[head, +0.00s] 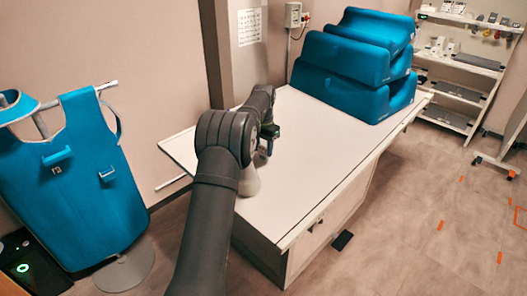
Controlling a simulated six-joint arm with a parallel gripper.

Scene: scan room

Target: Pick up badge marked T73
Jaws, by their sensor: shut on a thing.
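My gripper (267,145) is over the white table top, beyond the bend of my dark arm, which hides much of it. It is small in the head view. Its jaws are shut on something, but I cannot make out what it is. No badge marked T73 can be read in this view. A blue apron (95,190) hangs on a stand at the left, with a small dark-and-white mark (57,170) on its chest. That mark is too small to read.
The white table (315,150) has free room to the right of my gripper. Blue foam blocks (345,60) are stacked at its far end. A pale grey rounded thing (250,182) shows beside my arm, partly hidden. Shelves (465,65) stand at the back right.

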